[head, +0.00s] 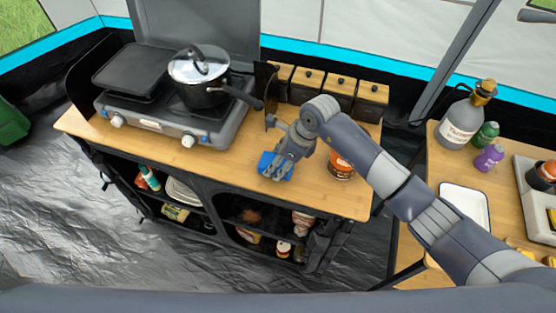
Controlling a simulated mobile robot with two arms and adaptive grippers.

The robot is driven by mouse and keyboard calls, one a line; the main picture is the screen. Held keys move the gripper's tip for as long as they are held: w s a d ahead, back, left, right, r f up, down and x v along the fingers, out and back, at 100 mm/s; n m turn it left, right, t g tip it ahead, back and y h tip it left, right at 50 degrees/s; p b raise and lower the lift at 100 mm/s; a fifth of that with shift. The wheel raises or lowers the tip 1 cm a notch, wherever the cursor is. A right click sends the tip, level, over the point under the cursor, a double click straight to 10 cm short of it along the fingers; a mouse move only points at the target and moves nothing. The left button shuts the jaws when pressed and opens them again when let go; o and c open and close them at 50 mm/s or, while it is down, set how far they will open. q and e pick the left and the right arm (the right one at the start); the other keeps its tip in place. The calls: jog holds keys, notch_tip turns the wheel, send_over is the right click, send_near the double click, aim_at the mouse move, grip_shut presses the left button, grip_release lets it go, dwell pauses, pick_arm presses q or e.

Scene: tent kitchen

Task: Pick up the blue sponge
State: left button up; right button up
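The blue sponge (264,161) lies on the front edge of the wooden counter (235,175), right of the stove. My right gripper (277,170) reaches down over it from the right, with its fingers in front of the sponge and hiding part of it. I cannot tell whether the fingers are closed on it or only resting around it. My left gripper is not in view.
A two-burner stove (170,125) with a lidded pot (200,80) stands left of the sponge. A jar (341,165) stands close right of my gripper. A second table (450,165) holds bottles and a white tray (465,205).

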notch_tip(320, 180, up, 3)
jog(key=shift+w+r+b, duration=0.15)
jog(key=shift+b, duration=0.75)
jog(key=s+a+r+b, duration=0.1)
jog(key=s+b, duration=0.3)
jog(key=s, duration=1.2)
jog(key=shift+a+r, duration=0.25)
jog(key=shift+a, duration=0.05)
